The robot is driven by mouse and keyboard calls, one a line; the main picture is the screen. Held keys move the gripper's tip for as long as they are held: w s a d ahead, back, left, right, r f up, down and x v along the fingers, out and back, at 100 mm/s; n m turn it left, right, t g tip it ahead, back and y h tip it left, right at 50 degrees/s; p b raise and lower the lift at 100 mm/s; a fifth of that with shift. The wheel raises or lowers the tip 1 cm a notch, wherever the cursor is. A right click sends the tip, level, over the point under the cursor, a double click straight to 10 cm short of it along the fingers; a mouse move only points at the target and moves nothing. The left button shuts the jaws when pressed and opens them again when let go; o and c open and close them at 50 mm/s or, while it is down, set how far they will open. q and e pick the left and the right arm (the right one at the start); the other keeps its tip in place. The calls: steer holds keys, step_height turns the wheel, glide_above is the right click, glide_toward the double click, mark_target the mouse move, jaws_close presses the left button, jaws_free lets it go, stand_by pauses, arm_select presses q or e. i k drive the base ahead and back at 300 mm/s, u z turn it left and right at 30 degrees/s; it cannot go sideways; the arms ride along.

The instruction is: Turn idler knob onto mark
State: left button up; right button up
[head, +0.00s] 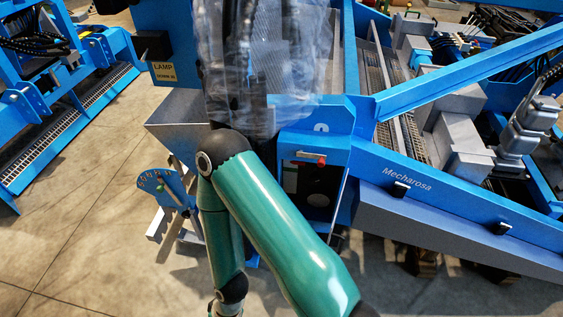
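A blue fan-shaped scale plate (163,187) with pale markings stands left of my arm, low on the machine. A pale bar (171,238) slants below it; I cannot tell whether it is a pointer. A dark panel (318,187) right of my arm carries a red part (321,161) and a dim round dark shape. I cannot tell which part is the idler knob. One teal arm of mine rises from the bottom right, bends at a black elbow and drops to the bottom edge, hiding the machine behind it.
A blurred, see-through sheet (290,70) hangs above the elbow. A grey hopper (182,112) is left of it, below a LAMP label (163,72). A blue sloping beam (440,199) marked Mecharosa fills the right. Open concrete floor (85,215) lies at left.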

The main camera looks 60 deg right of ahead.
mark_target(314, 178)
steer(key=u, duration=0.15)
steer(key=i, duration=1.05)
steer(key=z, duration=1.9)
steer(key=k, duration=0.9)
steer(key=z, duration=0.15)
steer(key=i, duration=0.9)
steer(key=u, duration=0.05)
